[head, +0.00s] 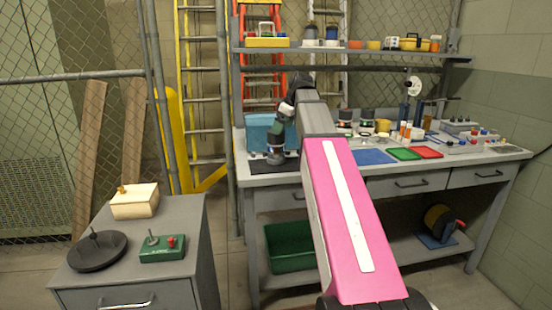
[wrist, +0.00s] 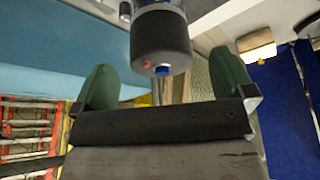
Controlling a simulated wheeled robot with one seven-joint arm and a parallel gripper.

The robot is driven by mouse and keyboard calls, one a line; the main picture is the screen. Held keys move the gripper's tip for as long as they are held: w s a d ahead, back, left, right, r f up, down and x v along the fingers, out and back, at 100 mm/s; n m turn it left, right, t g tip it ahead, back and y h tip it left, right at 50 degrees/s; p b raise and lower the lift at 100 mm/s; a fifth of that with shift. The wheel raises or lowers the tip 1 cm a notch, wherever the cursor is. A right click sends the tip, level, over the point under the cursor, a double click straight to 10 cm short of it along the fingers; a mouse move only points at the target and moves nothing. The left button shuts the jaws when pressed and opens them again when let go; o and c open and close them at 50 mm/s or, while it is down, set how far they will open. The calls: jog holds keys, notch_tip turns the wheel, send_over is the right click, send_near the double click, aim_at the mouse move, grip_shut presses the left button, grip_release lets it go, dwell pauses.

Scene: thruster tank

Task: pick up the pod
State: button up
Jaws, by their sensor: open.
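A dark grey cylinder with a lighter, blue-marked section, which I take to be the pod (wrist: 160,40), is at the top centre of the wrist view. Small red and blue spots show on its near end. My gripper (wrist: 167,84) has its two green fingers wide apart, one to each side of the cylinder's line. I cannot tell whether either finger touches it. In the head view my gripper (head: 278,133) points down over the bench's left end. The grey pod (head: 276,156) shows just below it, partly hidden by the gripper.
The workbench (head: 262,181) has a black mat (head: 262,167) below the gripper and a light-blue box (head: 259,130) close behind. A grey cabinet (head: 185,240) stands at front left.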

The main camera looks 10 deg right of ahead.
aim_at(276, 149)
jog(key=x, duration=0.5)
jog(key=shift+w+a+r, duration=0.15)
jog(key=shift+w+a, duration=0.15)
jog(key=c, duration=1.4)
